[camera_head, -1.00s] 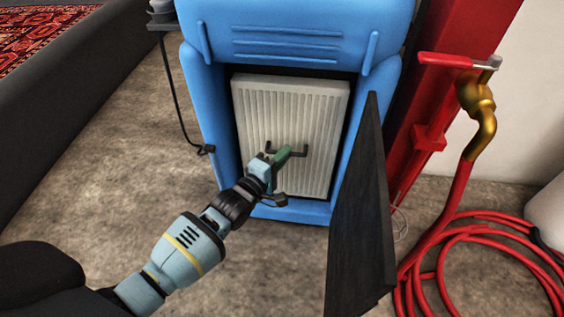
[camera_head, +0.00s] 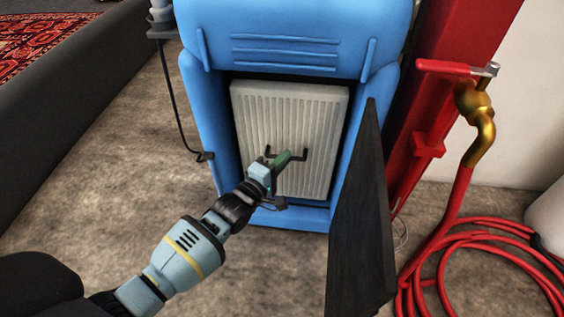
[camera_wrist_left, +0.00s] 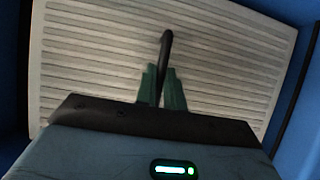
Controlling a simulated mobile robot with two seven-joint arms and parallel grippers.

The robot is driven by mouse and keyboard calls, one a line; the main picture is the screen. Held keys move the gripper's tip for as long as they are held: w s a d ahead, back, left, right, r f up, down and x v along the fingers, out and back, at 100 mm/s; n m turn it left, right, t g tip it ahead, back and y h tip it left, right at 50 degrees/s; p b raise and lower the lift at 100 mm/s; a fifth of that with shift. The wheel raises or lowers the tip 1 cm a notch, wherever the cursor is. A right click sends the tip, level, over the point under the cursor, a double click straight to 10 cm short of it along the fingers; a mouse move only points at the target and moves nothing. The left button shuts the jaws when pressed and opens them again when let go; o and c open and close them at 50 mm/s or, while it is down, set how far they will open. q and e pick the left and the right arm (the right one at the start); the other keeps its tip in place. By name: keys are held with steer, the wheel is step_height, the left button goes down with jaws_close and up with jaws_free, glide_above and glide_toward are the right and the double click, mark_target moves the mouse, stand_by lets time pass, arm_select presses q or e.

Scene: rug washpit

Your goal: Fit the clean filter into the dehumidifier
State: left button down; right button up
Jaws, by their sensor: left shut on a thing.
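The clean filter (camera_head: 290,110) is a pale, ribbed rectangular panel with a dark bar handle on its face. It stands upright in the front opening of the blue dehumidifier (camera_head: 300,25), with dark gaps around its edges. Whether it is fully seated cannot be told. My left gripper (camera_head: 284,158) is shut on the filter's handle. In the left wrist view the green fingers (camera_wrist_left: 162,88) close around the dark handle, with the filter (camera_wrist_left: 95,60) filling the background. My right gripper is not in view.
A dark door panel (camera_head: 358,220) stands open at the opening's right side. Right of it are a red post (camera_head: 440,85), a brass tap (camera_head: 478,115) and a coiled red hose (camera_head: 480,225). Floor between is clear.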

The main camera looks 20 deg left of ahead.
arm_select(q)
steer(key=shift+w+r, duration=0.1)
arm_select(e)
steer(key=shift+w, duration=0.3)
arm_select(q)
steer(key=shift+a, duration=0.1)
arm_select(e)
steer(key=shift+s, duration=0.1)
